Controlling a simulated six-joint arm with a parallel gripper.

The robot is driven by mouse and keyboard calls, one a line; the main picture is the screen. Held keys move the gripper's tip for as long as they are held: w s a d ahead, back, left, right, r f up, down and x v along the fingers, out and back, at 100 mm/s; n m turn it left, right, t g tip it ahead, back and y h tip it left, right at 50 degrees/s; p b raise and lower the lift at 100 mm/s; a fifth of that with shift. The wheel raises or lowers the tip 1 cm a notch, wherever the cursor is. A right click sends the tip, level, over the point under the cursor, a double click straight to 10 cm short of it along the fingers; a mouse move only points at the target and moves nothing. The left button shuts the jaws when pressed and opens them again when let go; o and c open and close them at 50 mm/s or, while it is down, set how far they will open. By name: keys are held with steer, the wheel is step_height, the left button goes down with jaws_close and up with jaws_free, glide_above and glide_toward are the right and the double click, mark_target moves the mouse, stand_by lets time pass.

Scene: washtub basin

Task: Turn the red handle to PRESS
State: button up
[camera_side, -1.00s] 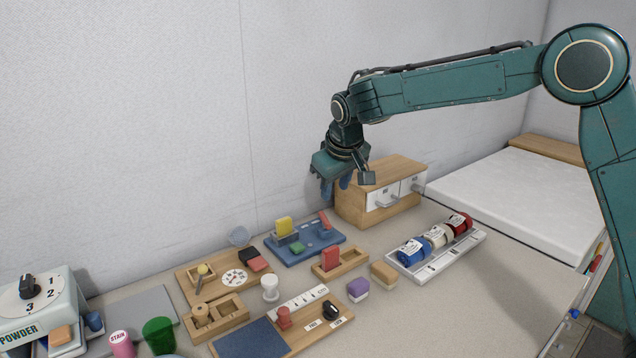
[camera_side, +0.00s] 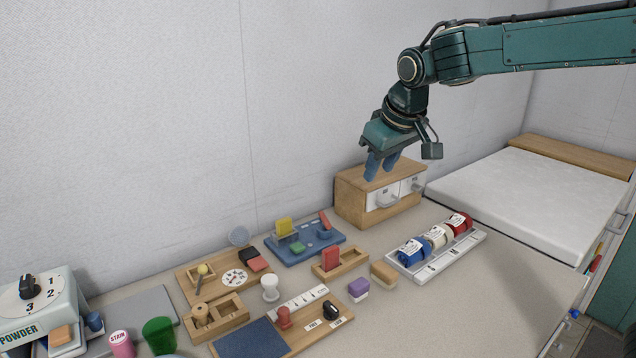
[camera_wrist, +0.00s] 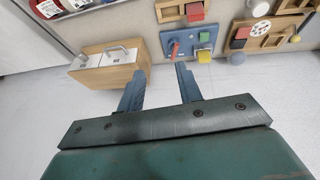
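A red handle (camera_side: 325,219) stands tilted on the back right part of a blue board (camera_side: 317,248). It also shows in the wrist view (camera_wrist: 174,49), on the blue board (camera_wrist: 193,42) beside a green block and a yellow block. No PRESS mark can be read in either view. My gripper (camera_side: 381,172) hangs in the air in front of and above the wooden drawer box, to the right of the blue board. Its two blue fingers are apart and empty in the wrist view (camera_wrist: 159,72). It is not touching the handle.
The wooden drawer box (camera_side: 358,190) with white fronts stands right of the blue board. A tray (camera_side: 441,262) holds blue, white and red rolls. Wooden fixtures and a board with a black knob (camera_side: 331,309) lie in front. Space above the blue board is clear.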

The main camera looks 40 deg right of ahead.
steer(key=s+d+r, duration=0.2)
steer(key=s, duration=0.6)
steer(key=shift+s, duration=0.2)
steer(key=shift+w, duration=0.1)
steer(key=w+a+f+m+y, duration=0.1)
steer(key=w+f+m, duration=0.1)
steer(key=w, duration=0.6)
steer(key=m+y, duration=0.1)
steer(key=m, duration=0.2)
glide_toward(325, 217)
steer(key=v, duration=0.6)
steer(key=shift+s+f, duration=0.1)
steer(key=shift+f, duration=0.1)
steer(key=shift+x, duration=6.8)
steer(key=shift+c, duration=0.2)
